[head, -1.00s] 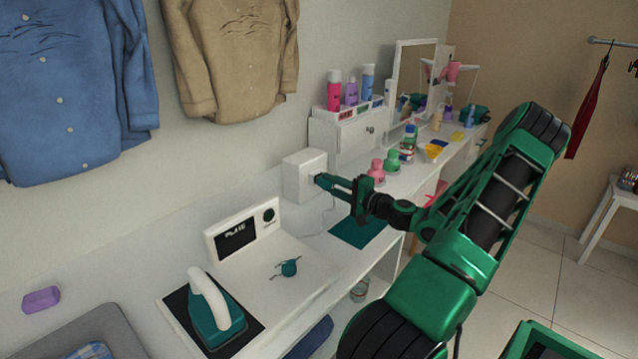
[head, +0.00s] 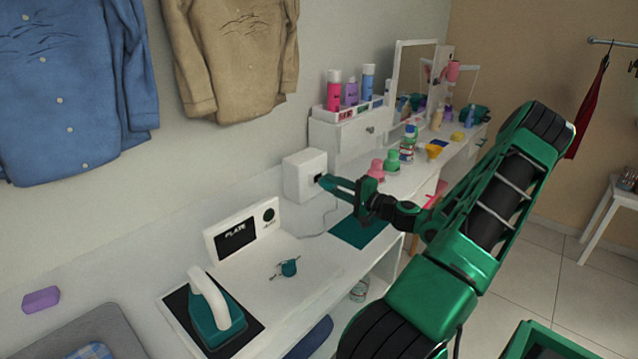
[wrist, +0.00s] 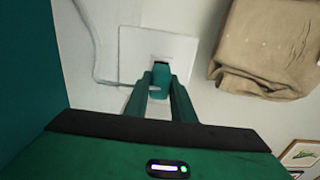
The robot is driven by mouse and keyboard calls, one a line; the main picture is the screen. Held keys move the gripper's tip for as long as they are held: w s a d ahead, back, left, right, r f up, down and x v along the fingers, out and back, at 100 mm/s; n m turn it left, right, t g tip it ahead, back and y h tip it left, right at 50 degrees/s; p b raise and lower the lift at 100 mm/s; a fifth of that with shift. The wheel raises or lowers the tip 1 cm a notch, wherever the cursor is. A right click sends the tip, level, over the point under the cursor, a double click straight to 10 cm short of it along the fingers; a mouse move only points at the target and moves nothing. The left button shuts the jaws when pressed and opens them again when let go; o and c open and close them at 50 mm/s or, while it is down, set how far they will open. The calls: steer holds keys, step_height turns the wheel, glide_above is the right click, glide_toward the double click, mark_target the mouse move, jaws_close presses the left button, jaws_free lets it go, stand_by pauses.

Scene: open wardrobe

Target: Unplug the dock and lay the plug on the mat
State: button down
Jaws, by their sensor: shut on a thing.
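The white socket box (head: 300,177) stands against the wall at the back of the counter, with a dark socket on its face. My gripper (head: 326,183) is at that face, shut on the teal plug (wrist: 160,78). In the wrist view the plug sits between the fingertips in front of the white box (wrist: 131,55). A dark bit of socket shows just beyond it; whether the prongs are clear is hidden. A pale cord (wrist: 88,50) runs beside the box. The teal mat (head: 352,233) lies bare on the counter, below and in front of my gripper; it fills the wrist view's left edge.
A white stand marked PLATE (head: 240,235) and an iron (head: 220,318) are on the counter to the left. A small teal item (head: 288,268) lies before the stand. Pink and green bottles (head: 392,161) stand just right of my gripper.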

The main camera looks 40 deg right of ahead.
steer(key=shift+s, duration=0.15)
steer(key=shift+s+d, duration=0.15)
steer(key=shift+s, duration=1.7)
steer(key=shift+s, duration=0.1)
